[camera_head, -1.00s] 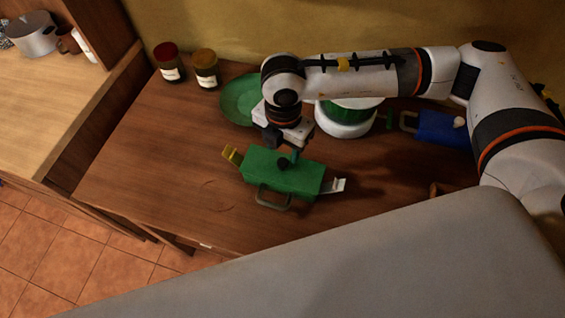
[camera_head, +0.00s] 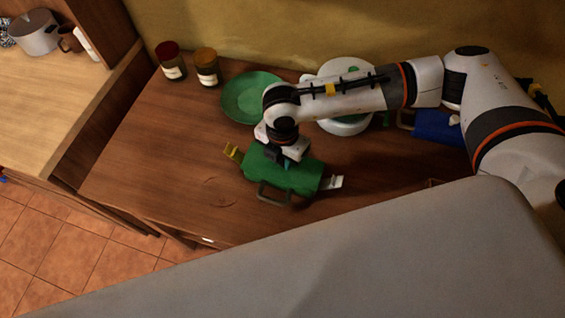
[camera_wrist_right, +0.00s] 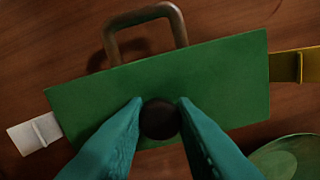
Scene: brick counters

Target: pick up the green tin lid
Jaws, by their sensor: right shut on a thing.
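The green tin lid (camera_head: 300,179) is a flat rectangle on top of a green tin with a brown side handle (camera_head: 272,193). In the right wrist view, the lid (camera_wrist_right: 92,98) fills the middle, with a dark round knob (camera_wrist_right: 160,121) on it. My right gripper (camera_head: 284,160) is over the lid, pointing down. In the right wrist view, its teal fingers (camera_wrist_right: 160,104) are shut on the knob from both sides. I cannot tell whether the lid is apart from the tin. My left gripper is not in view.
A yellow latch (camera_head: 233,152) and a white latch (camera_head: 333,182) stick out at the tin's ends. A green plate (camera_head: 243,98), a white and green round container (camera_head: 345,124) and a blue box (camera_head: 437,127) stand behind. Two jars (camera_head: 171,62) (camera_head: 206,68) stand back left. The table's left part is clear.

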